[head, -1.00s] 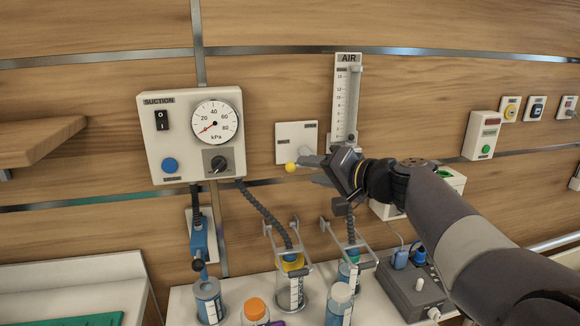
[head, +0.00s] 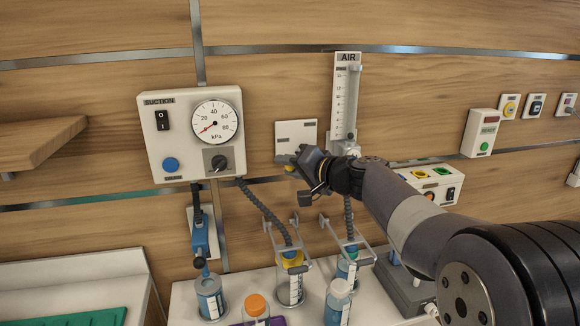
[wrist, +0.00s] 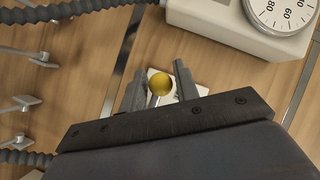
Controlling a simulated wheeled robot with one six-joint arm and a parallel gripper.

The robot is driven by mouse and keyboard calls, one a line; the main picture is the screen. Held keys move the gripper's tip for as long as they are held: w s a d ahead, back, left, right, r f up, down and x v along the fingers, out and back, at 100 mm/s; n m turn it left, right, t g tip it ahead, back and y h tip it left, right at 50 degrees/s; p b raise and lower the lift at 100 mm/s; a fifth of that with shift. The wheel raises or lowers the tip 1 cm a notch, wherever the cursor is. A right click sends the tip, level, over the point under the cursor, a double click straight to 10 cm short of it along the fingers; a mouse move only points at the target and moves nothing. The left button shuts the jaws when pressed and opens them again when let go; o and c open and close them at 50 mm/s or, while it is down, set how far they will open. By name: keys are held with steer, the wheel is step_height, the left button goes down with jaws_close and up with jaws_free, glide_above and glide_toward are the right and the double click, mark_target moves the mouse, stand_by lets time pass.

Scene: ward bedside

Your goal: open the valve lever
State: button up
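My gripper (head: 292,160) is at the knob in the head view and hides most of the lever arm. In the wrist view, the yellow knob (wrist: 160,85) shows between the two fingers of my gripper (wrist: 160,82). The fingers are apart, with a gap between the knob and the right finger. The left finger is very close to the knob; I cannot tell whether it touches.
A suction unit (head: 191,136) with a round gauge is on the wall to the left. The AIR flowmeter (head: 345,95) stands just above right. Corrugated hoses (head: 262,212) and several bottles are below. A white box (head: 432,182) is partly behind my arm.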

steer(key=c, duration=0.6)
jaws_close()
